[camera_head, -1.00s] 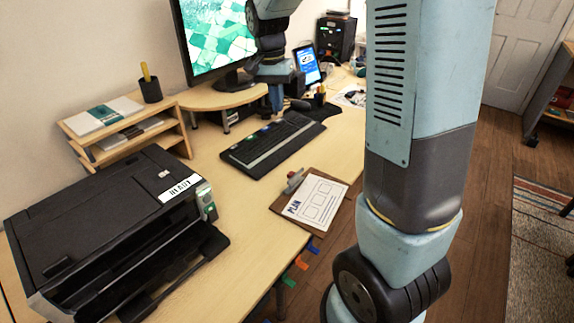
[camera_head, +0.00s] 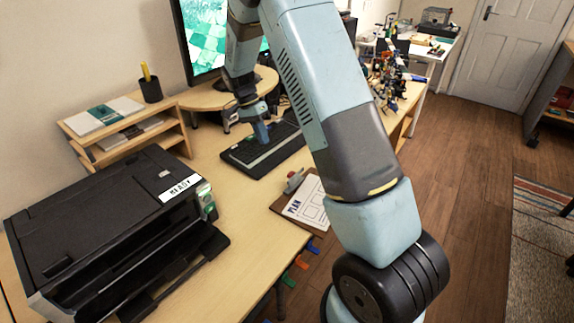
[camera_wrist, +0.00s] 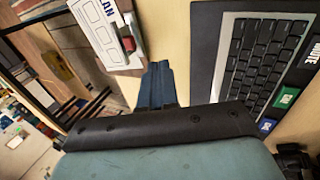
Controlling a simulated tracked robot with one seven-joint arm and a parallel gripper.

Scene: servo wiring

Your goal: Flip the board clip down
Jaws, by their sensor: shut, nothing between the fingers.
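The clipboard (camera_head: 308,231) lies on the near right part of the desk, with a white PLAN sheet (camera_head: 303,206) on it. Its clip (camera_head: 294,180), with a red part, is at the board's far left end and appears raised above the board. My arm hides the board's right part. My gripper (camera_head: 262,136) is shut and empty above the keyboard, behind and left of the clip and apart from it. In the wrist view, the shut blue fingers (camera_wrist: 158,68) point toward the desk between the clip (camera_wrist: 128,38) and the keyboard.
The black keyboard (camera_head: 250,158) lies behind the board, and also shows in the wrist view (camera_wrist: 262,50). The printer (camera_head: 110,225) fills the near left. A wooden shelf (camera_head: 135,145) and the monitor (camera_head: 205,45) stand behind. The desk (camera_head: 235,205) between printer and board is bare.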

